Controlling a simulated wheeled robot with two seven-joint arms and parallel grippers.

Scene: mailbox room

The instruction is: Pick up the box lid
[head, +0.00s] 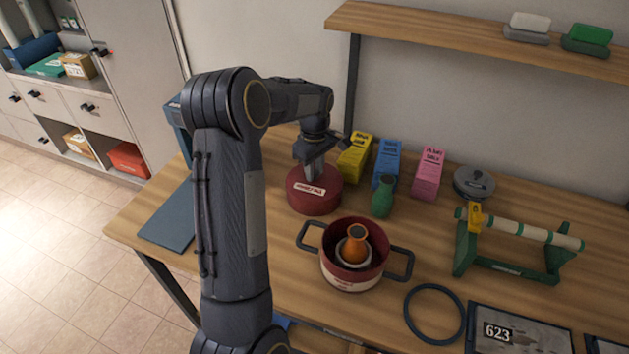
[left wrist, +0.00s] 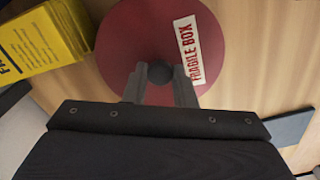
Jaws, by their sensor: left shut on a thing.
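The round red box lid (head: 312,203) is at the back left of the wooden table, with a white label on it. In the left wrist view the lid (left wrist: 225,75) shows a "FRAGILE BOX" label and a dark round knob (left wrist: 160,73) at its middle. My left gripper (head: 313,172) points down over the lid. In the left wrist view its fingers (left wrist: 160,90) are shut on the knob. I cannot tell whether the lid touches the table. A red two-handled round box (head: 340,270) stands open in front, with an orange vase (head: 354,243) inside. My right gripper is not in view.
Yellow (head: 354,158), blue (head: 386,163) and pink (head: 428,172) boxes stand behind. A green vase (head: 382,198) is right of the lid. A grey round lidded thing (head: 473,182), a green stand (head: 510,268) and a dark ring (head: 435,343) lie further right. A shelf (head: 450,38) overhangs the back.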

